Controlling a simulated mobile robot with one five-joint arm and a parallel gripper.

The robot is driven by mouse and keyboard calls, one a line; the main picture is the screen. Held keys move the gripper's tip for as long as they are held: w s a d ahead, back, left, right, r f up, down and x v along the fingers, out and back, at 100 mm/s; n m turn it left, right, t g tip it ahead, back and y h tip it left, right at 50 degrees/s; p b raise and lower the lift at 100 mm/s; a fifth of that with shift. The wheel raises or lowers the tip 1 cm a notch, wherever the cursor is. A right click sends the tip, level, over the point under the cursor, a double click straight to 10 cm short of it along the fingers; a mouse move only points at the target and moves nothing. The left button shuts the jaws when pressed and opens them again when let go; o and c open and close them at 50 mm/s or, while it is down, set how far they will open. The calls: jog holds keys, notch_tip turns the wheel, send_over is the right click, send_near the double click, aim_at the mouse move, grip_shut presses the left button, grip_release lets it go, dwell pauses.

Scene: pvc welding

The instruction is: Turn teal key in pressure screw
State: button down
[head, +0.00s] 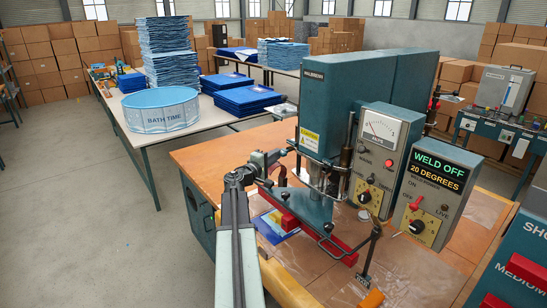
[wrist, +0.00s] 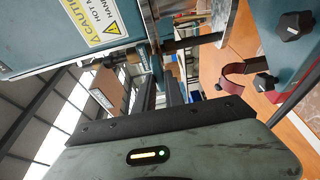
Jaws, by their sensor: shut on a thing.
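The teal welding press (head: 368,90) stands on the wooden bench. My gripper (head: 284,160) is at the left side of its head, by the metal column under the warning label. In the wrist view my two dark fingers (wrist: 160,88) point away from the camera and close around a small teal piece (wrist: 157,66), which looks like the key. The fingers cover most of it. The pressure screw is hidden behind the fingers and the press head, so how the key sits in it cannot be told.
The weld control box (head: 433,195) reads "WELD OFF 20 DEGREES". A gauge box (head: 380,150) is on the press front. A red-edged lower arm (head: 330,245) and a black lever (head: 368,255) stick out below. A blue pool (head: 161,112) sits on the table behind.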

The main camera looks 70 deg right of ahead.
jog(key=shift+s+d, duration=0.3)
jog(key=shift+d, duration=0.15)
jog(key=c, duration=1.3)
grip_release()
jog(key=shift+c, duration=0.2)
jog(key=v, duration=0.7)
jog(key=shift+w+a, duration=0.15)
jog(key=shift+a, duration=0.2)
